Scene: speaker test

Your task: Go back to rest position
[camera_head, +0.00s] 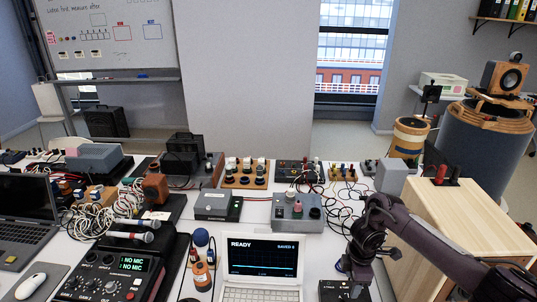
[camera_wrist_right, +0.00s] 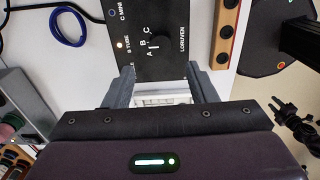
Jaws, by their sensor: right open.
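My right arm reaches in from the right in the head view, over the bench and in front of the wooden cabinet. Its gripper (camera_head: 352,268) points down above a black selector box (camera_head: 336,292) at the bottom edge. In the right wrist view my right gripper (camera_wrist_right: 160,70) is open, its two fingers apart with nothing held between them. The selector box (camera_wrist_right: 145,28) lies ahead of the fingertips, with a knob, letters A, B, C and a lit orange lamp. Whether the fingers touch the box is unclear. My left gripper is not in view.
A white laptop (camera_head: 262,262) reading READY stands left of my right gripper. The pale wooden cabinet (camera_head: 452,212) is close on the right. A grey box (camera_head: 297,212), tangled cables and microphones (camera_head: 130,230) crowd the bench. A blue cable loop (camera_wrist_right: 68,26) lies beside the selector box.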

